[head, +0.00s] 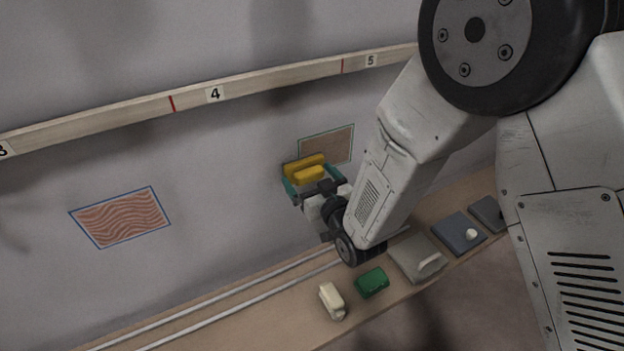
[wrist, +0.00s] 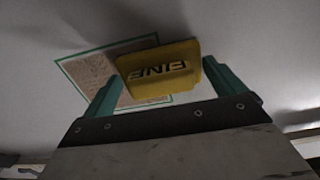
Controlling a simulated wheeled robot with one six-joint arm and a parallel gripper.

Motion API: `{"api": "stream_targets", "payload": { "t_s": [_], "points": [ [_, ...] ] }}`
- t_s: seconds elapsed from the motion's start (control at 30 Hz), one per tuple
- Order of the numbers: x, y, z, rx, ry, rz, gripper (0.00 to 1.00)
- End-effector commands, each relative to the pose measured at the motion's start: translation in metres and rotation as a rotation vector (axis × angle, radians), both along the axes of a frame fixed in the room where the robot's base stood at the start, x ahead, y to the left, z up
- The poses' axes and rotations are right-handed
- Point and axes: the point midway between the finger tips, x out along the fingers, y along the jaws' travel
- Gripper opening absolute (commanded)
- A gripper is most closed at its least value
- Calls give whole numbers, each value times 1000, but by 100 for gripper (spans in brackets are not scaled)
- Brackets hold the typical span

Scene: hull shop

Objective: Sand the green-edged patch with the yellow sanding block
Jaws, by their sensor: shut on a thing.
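The green-edged patch (head: 338,145) is a brown rectangle on the grey wall, partly hidden behind the block. It also shows in the wrist view (wrist: 88,70), with its green outline around the block. The yellow sanding block (head: 305,167) is in my gripper (head: 308,180), just in front of the patch's lower left part. In the wrist view the block (wrist: 158,72) shows the word FINE and sits between the two teal fingers. My gripper is shut on it. I cannot tell whether the block touches the wall.
A blue-edged patch (head: 122,217) with wavy lines is on the wall at left. A wooden strip (head: 250,84) numbered 4 and 5 runs above.

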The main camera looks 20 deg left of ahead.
Motion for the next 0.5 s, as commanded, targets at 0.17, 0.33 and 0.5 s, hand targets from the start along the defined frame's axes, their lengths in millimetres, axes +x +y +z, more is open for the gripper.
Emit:
{"api": "stream_targets", "payload": {
  "t_s": [0.17, 0.33, 0.5],
  "points": [
    [3, 3, 0, 1, -1, 0, 75],
    [3, 3, 0, 0, 0, 0, 75],
    [5, 2, 0, 0, 0, -1, 75]
  ]
}}
